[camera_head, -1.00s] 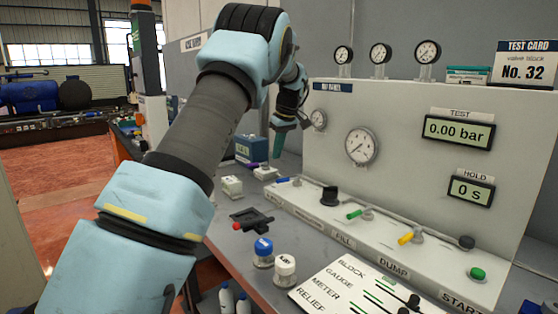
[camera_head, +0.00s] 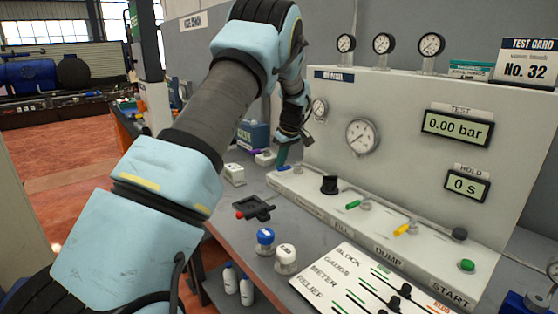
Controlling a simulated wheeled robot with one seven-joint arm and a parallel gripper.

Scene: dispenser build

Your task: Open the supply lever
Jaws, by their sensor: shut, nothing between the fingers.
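My gripper (camera_head: 283,160) is shut and empty, pointing down right at the blue handle. Its fingers overlap the handle's far side in the picture; I cannot tell whether they touch it. The TEST display (camera_head: 456,127) reads 0.00 bar.
A dark vise-like fixture with a red knob (camera_head: 255,210), a blue-capped jar (camera_head: 265,238) and a white-capped jar (camera_head: 286,256) stand in front.

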